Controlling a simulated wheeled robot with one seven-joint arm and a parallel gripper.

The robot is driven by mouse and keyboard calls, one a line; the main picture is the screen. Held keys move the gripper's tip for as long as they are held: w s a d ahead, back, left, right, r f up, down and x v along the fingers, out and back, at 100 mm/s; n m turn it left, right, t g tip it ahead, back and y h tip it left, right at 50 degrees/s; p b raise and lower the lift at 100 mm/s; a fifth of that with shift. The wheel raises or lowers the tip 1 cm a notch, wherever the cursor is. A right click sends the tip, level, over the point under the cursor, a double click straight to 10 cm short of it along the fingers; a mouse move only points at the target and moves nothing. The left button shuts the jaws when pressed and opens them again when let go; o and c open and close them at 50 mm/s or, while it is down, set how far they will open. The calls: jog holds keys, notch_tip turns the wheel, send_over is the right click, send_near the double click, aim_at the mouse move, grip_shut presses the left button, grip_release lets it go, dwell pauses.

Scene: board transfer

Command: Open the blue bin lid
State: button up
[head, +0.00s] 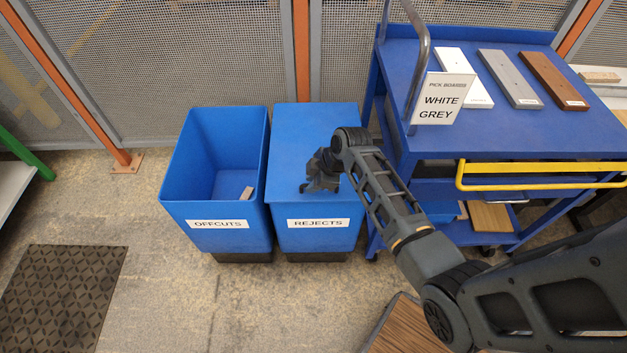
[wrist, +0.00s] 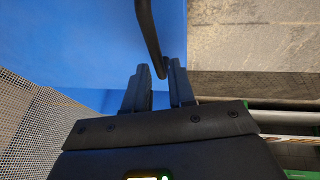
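The blue bin labelled REJECTS (head: 318,240) stands beside the cart, and its flat blue lid (head: 290,140) lies shut on top. The lid also fills much of the wrist view (wrist: 60,45). A dark curved handle (wrist: 147,35) runs over the lid and ends between my fingers. My gripper (head: 322,187) is low over the front right part of the lid. In the wrist view its fingers (wrist: 160,80) are apart, with the handle in the gap, close to the right finger. I cannot tell whether they touch.
An open blue OFFCUTS bin (head: 183,185) with a small piece inside stands just left. A blue cart (head: 480,135) on the right carries several boards, a sign (head: 442,98) and a yellow rail (head: 540,176). A mesh fence (head: 210,60) stands behind.

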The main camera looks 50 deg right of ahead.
grip_shut()
dwell(0.3)
